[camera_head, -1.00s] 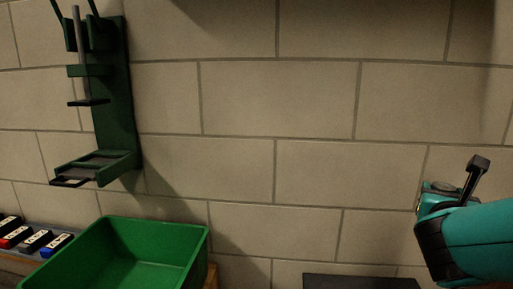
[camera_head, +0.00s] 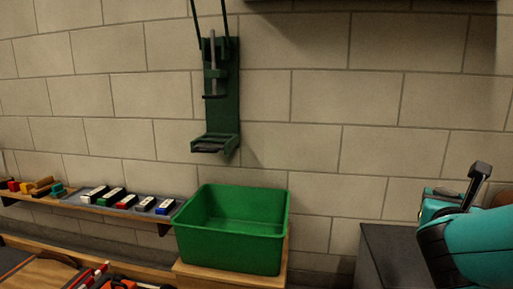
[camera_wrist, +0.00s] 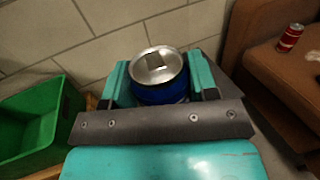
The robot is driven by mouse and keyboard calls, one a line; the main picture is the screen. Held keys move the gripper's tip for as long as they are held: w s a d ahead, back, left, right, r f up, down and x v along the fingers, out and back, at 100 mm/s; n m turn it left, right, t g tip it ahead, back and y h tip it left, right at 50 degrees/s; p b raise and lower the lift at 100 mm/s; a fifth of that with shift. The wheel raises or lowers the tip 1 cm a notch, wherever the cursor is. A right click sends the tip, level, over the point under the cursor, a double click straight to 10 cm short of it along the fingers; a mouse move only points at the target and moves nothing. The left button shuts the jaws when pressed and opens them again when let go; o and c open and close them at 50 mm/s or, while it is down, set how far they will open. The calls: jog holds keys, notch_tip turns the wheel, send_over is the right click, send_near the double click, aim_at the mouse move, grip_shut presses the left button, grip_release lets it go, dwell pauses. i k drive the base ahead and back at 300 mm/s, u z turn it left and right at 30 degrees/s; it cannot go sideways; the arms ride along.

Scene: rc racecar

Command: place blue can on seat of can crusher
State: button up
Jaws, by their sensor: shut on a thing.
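The blue can (camera_wrist: 160,90) has a silver top and stands between the fingers of my gripper (camera_wrist: 160,78) in the wrist view. My gripper is shut on it from both sides. In the head view my gripper (camera_head: 475,185) is at the right edge, and the can is mostly hidden there. The green can crusher (camera_head: 222,95) is fixed to the block wall, left of centre. Its seat (camera_head: 212,144) is a small shelf at the bottom, empty. My gripper is well to the right of the crusher, apart from it.
A green bin (camera_head: 235,262) stands on a wooden stand below the crusher. A shelf (camera_head: 75,205) with several coloured blocks is to its left. A dark box top (camera_head: 395,250) is at the lower right. A red can (camera_wrist: 290,38) sits on a brown surface in the wrist view.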

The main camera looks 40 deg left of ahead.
aim_at(217, 140)
jog(key=k, duration=1.25)
jog(key=u, duration=0.85)
jog(key=i, duration=0.85)
jog(key=u, duration=0.05)
